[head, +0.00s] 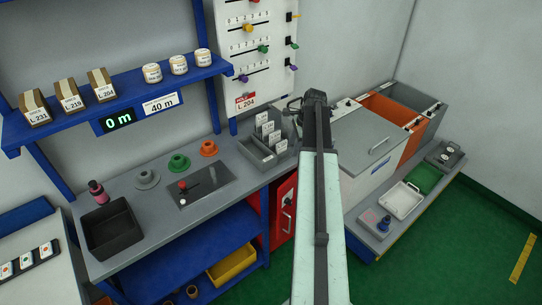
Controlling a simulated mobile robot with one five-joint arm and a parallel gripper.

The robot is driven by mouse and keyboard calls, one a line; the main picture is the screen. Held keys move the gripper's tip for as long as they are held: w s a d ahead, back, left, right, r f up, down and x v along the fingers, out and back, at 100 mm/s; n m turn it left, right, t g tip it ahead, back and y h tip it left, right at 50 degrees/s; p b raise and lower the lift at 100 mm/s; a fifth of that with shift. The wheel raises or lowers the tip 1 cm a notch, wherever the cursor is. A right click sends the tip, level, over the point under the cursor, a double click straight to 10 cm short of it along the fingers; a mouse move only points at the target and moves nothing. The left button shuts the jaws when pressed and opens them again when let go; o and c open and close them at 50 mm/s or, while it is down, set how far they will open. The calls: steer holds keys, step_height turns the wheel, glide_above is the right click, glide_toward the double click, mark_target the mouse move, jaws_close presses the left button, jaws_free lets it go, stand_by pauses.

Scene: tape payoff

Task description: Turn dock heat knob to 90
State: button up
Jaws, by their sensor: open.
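No knob marked as dock heat can be made out, and no 90 mark is readable. A small dark plate (200,187) on the grey bench carries a red-topped control (182,185). A blue knob-like part (383,223) sits on a grey pad at the front of the low right bench. I cannot tell whether either is the dock heat knob. My gripper (312,101) is at the far end of my arm, above the bench near the grey card rack, apart from both. It is open, its fingers are small and dark, and nothing shows in it.
A grey rack with white cards (268,148) stands left of my arm. A board with coloured sliders (257,50) hangs behind.

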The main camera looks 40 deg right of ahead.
steer(key=w+a+n, duration=0.2)
steer(key=a+n, duration=0.2)
steer(key=a, duration=0.6)
steer(key=shift+w+f+n+g, duration=0.3)
steer(key=shift+f+g, duration=0.1)
steer(key=shift+a, duration=0.1)
steer(key=c, duration=0.3)
steer(key=a+n, duration=0.2)
steer(key=a, duration=0.3)
steer(key=a+f+n+b, duration=0.1)
steer(key=a+n, duration=0.1)
steer(key=a, duration=0.3)
steer(key=a+n+g, duration=0.1)
steer(key=a+n, duration=0.2)
steer(key=a, duration=0.2)
steer(key=shift+w+a+f+b, duration=0.15)
steer(key=shift+a+f+b, duration=0.2)
steer(key=shift+c, duration=1.2)
steer(key=s+a+n, duration=0.3)
steer(key=a+n, duration=0.3)
steer(key=a, duration=0.4)
steer(key=s+a+f+n+g+h+b, duration=0.1)
steer(key=s+a+n, duration=0.2)
steer(key=a+n, duration=0.3)
steer(key=a, duration=0.5)
steer(key=shift+a+f+h, duration=0.15)
steer(key=shift+f+h, duration=0.05)
steer(key=shift+h, duration=0.1)
